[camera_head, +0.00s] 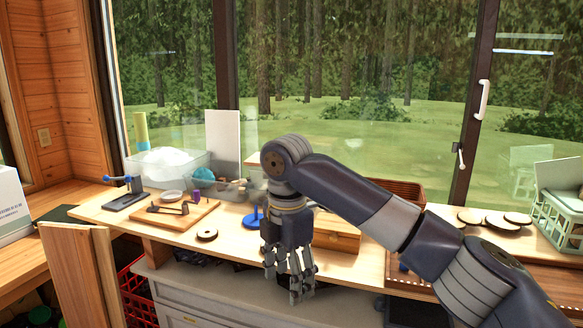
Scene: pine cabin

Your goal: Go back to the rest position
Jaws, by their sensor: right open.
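My right arm comes in from the lower right, and its gripper (288,277) points down in front of the wooden counter (160,232). The right gripper is open, with nothing seen between its fingers. It hangs at the counter's front edge, over the grey cabinet below. The gripper and arm hide part of the blue object and the wooden box behind them. My left gripper does not show in the head view.
A wooden board (178,214) with dark tools, a dark ring (207,235), a blue object (252,218) and a wooden box (336,236) sit on the counter. A clear tub (165,168) stands behind. Wooden discs (493,222) and a pale green crate (560,215) are right.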

